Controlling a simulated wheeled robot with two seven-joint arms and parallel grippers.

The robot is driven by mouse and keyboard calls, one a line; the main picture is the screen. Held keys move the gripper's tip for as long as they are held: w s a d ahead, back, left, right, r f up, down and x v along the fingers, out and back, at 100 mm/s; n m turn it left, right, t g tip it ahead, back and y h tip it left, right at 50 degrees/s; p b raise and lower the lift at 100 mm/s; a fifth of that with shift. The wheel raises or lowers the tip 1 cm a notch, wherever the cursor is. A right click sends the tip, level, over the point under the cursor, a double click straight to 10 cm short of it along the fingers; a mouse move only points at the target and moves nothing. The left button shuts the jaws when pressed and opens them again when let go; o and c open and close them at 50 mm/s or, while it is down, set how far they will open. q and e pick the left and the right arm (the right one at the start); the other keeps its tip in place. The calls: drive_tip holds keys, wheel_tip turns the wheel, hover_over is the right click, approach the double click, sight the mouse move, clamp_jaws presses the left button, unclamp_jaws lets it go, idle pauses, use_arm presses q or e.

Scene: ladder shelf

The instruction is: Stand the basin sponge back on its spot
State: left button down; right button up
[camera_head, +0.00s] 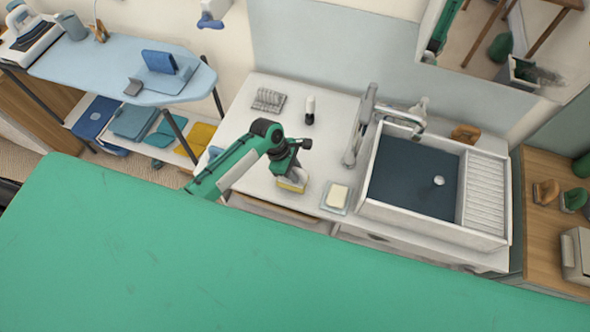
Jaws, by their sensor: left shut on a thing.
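The sponge (292,185), yellow with a paler part, is at the front of the white counter (240,126), left of the basin. My left gripper (294,175) is shut on it from above. I cannot tell whether the sponge touches the counter or hangs just over it. The basin (412,178) has a dark blue inside and a ribbed white drainer (485,195) on its right. No marked spot for the sponge can be made out. My right gripper is not in view.
A cream block lies on a small pale dish (333,207) just right of the sponge. A brown object (465,134) sits behind the basin.

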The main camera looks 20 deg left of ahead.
use_arm(q)
drive_tip(key=shift+f, duration=0.8)
drive_tip(key=c, duration=1)
unclamp_jaws()
drive_tip(key=shift+c, duration=0.2)
drive_tip(key=shift+r, duration=0.15)
drive_tip(key=shift+p+v, duration=0.6)
drive_tip(key=shift+v, duration=3.35)
